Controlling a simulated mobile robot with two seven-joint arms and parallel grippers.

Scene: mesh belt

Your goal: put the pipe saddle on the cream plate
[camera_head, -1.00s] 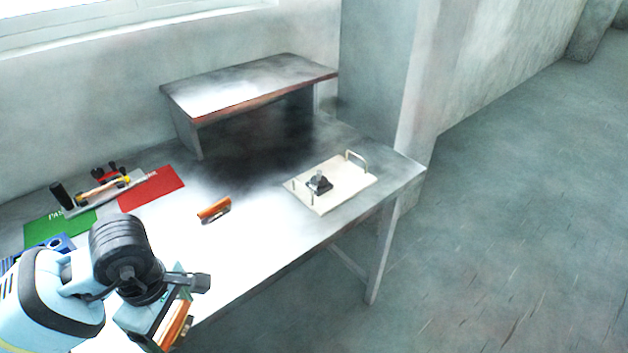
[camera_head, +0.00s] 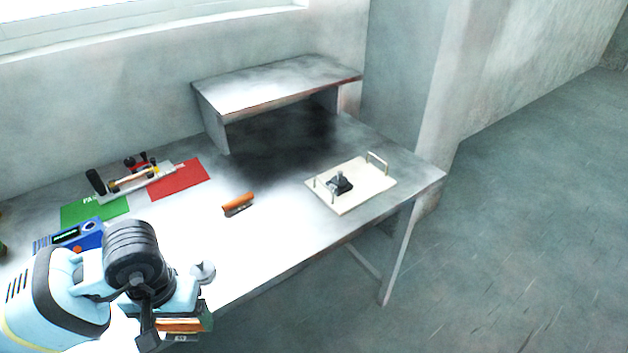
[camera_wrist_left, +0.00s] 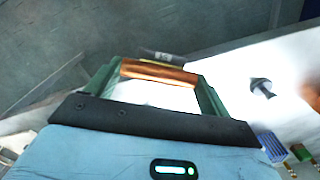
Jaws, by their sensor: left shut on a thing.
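My left gripper (camera_head: 180,318) is low at the left front of the table. It is shut on a copper-orange curved piece, which looks like the pipe saddle (camera_wrist_left: 158,73); in the left wrist view the piece lies across between the green fingers. In the head view the piece shows partly below the wrist. The cream plate (camera_head: 364,193), with a metal handle at each end, lies at the right end of the table, well apart from the gripper. A dark clamp-like part (camera_head: 339,184) stands on the plate. My right gripper is out of view.
An orange-topped piece (camera_head: 238,204) lies mid-table. Red (camera_head: 180,179) and green (camera_head: 92,210) mats, a tool rack (camera_head: 130,180) and a blue device (camera_head: 72,236) are at left. A raised shelf (camera_head: 277,84) stands behind. The table front before the plate is clear.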

